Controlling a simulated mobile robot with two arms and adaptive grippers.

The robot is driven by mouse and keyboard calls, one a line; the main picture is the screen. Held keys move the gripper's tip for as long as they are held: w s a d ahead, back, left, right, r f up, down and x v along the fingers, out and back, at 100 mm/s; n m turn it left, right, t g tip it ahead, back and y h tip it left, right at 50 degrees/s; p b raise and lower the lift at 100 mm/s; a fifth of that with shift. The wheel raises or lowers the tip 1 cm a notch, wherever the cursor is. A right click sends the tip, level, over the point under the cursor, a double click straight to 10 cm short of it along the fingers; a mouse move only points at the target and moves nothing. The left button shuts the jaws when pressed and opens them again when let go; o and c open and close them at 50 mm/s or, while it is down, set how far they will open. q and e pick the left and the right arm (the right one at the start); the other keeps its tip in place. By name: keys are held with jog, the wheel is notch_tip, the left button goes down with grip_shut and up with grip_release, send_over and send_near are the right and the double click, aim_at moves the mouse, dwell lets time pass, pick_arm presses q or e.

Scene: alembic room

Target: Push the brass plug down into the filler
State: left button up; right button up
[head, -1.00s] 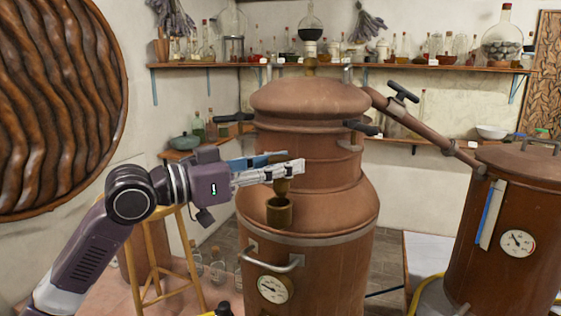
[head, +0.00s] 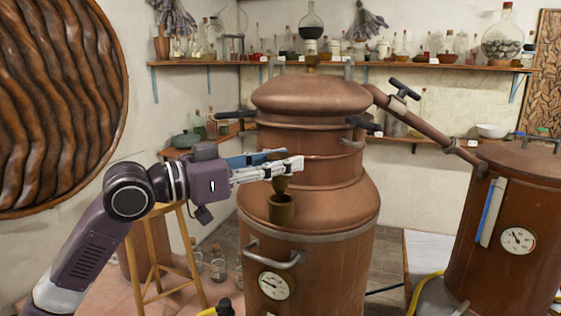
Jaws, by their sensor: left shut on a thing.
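The filler (head: 281,211) is a short brass-coloured cup on the front left of the large copper still (head: 330,215). My left gripper (head: 289,167) comes in from the left and is shut on the brass plug (head: 281,185). My right gripper is not in view.
A lower handle (head: 272,257) and a gauge (head: 275,286) sit below the filler on the still. A wooden stool (head: 153,255) stands under my left arm. A second copper vessel (head: 500,250) stands at the right, joined by a pipe (head: 425,125).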

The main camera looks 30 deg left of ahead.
aim_at(280, 192)
pick_arm(q)
jog(key=shift+f+b, duration=2.15)
jog(key=shift+f, duration=0.25)
dwell(4.0)
jog(key=o, duration=1.3)
jog(key=v, duration=1.2)
